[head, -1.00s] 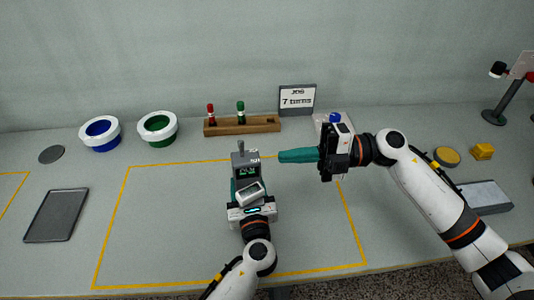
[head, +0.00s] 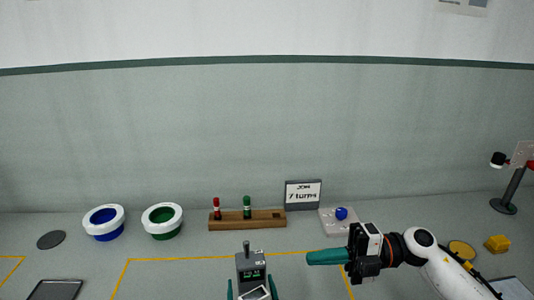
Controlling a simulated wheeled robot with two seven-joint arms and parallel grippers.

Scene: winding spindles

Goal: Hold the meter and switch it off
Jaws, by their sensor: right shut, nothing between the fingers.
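The meter (head: 250,264) is a dark grey box with lit green digits on its display and a short stub on top. It stands upright at the bottom centre of the head view. The teal fingers of my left gripper (head: 251,289) show on both sides of its lower part; whether they touch it is unclear, and the rest of that gripper is cut off by the frame edge. My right gripper (head: 310,257) is shut and empty, its teal fingers pointing left towards the meter, with a clear gap between them.
Behind stand a wooden rack (head: 240,221) with a red and a green spindle, a "7 turns" sign (head: 303,195), and a pale plate with a blue knob (head: 341,213). Blue-lined (head: 104,222) and green-lined (head: 162,220) bowls are at left. A yellow block (head: 497,244) is at right.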

